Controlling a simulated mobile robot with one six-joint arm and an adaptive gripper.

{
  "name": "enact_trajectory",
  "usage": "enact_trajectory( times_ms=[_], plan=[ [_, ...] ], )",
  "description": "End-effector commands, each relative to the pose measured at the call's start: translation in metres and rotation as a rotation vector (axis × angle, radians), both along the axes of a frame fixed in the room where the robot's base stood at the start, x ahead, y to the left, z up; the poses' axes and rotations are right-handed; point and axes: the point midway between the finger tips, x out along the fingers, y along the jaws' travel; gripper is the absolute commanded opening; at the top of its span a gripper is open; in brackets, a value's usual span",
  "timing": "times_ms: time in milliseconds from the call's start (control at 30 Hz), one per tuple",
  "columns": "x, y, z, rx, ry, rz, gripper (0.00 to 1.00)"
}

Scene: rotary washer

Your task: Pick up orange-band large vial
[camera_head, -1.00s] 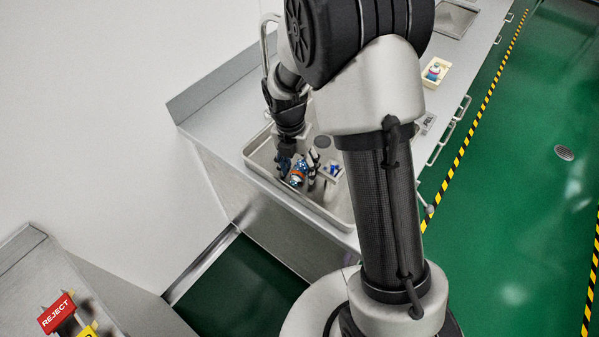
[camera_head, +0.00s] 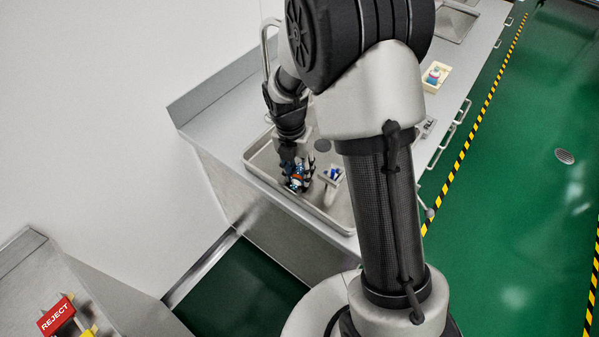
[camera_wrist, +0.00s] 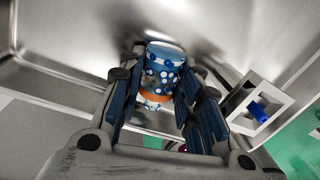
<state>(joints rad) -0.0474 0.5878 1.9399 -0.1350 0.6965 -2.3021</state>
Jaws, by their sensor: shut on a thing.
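The orange-band large vial (camera_wrist: 163,72), with a blue, white-dotted body and an orange band, is between the fingers of my gripper (camera_wrist: 158,80) in the wrist view. The fingers press on it from both sides. In the head view my gripper (camera_head: 297,175) is low over the steel basin, with the vial (camera_head: 296,184) partly hidden by the fingers. I cannot tell whether the vial still touches the basin floor.
A white holder (camera_wrist: 239,119) with a blue item (camera_wrist: 257,112) stands close to the right of my gripper. The basin's raised rim (camera_head: 284,199) surrounds both. A cream tray (camera_head: 444,77) with small items sits farther along the counter. A red REJECT sign (camera_head: 56,314) is at lower left.

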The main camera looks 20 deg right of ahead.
Motion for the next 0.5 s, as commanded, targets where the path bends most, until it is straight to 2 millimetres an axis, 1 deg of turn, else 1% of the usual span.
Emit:
enact_trajectory(
  times_ms=[133,233,367,500],
  plan=[
    [0.001,0.000,0.011,0.000,-0.003,0.000,0.04],
    [0.001,0.000,0.030,0.000,-0.004,0.000,0.04],
    [0.002,0.000,0.065,0.001,-0.007,0.000,0.04],
    [0.001,0.000,0.107,0.001,-0.006,-0.001,0.04]
  ],
)
